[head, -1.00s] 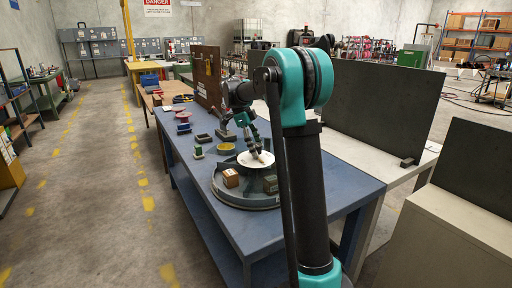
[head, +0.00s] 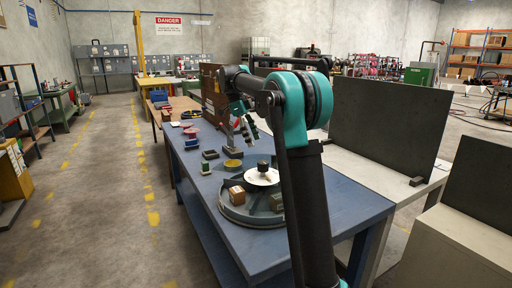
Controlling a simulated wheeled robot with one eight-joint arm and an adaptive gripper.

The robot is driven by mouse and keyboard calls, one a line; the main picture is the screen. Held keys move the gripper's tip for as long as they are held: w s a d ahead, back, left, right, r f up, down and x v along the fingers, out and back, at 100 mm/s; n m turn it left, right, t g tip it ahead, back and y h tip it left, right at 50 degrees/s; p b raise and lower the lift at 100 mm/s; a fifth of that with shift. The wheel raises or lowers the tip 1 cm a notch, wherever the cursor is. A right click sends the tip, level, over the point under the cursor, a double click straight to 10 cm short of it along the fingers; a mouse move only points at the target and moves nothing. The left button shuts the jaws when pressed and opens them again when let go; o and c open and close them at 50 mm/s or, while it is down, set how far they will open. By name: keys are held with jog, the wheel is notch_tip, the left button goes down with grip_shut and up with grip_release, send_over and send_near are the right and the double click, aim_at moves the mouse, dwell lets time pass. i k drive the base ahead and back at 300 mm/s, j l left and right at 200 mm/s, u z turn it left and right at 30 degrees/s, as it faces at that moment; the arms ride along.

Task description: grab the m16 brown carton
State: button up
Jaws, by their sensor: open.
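A brown carton (head: 236,195) sits on the left side of a round grey tray (head: 238,215) on the blue table. A second brown carton (head: 276,202) sits at the tray's right, partly behind my arm. No m16 marking is readable on either. A white disc (head: 261,177) with a small dark block (head: 263,166) on it stands in the tray's middle. My gripper (head: 250,136) is open above and behind the tray, apart from both cartons. Nothing shows between its fingers.
The blue table (head: 255,262) also bears a yellow dish (head: 233,164), a green spool (head: 205,168), and small bins farther back. A brown board (head: 213,90) stands behind. A dark panel (head: 385,125) stands to the right. The table's front left is clear.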

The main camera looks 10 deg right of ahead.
aim_at(237, 194)
jog(key=k, duration=1)
